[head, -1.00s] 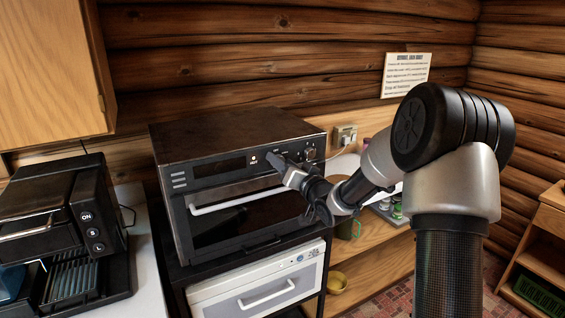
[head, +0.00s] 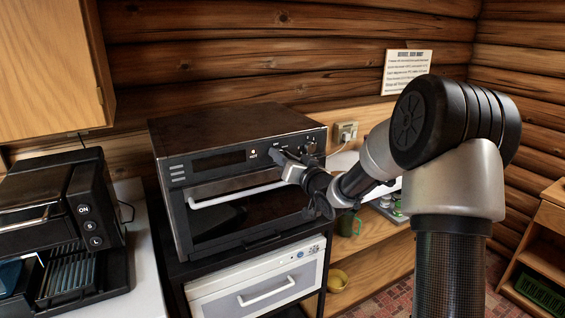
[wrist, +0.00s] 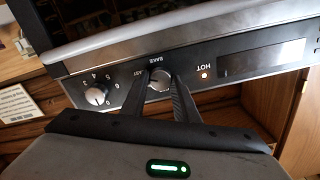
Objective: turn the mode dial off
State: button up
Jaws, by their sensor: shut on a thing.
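The oven (head: 230,128) is a dark toaster oven in the middle of the head view, its door shut and a silver handle across it.
A numbered dial (wrist: 96,94) sits close beside my fingers. A HOT light (wrist: 205,75) glows next to the dark display (wrist: 262,60). A white appliance (head: 255,287) stands below the oven, and a black coffee machine (head: 85,215) stands at left.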

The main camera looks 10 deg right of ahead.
jog(key=shift+s+a+f+n+b, duration=0.1)
jog(key=shift+n+b, duration=5.5)
jog(key=shift+b, duration=0.05)
jog(key=shift+a+f+n+b, duration=0.1)
jog(key=shift+n+b, duration=5.5)
jog(key=o, duration=1.1)
jog(key=shift+c, duration=0.2)
jog(key=shift+s, duration=0.1)
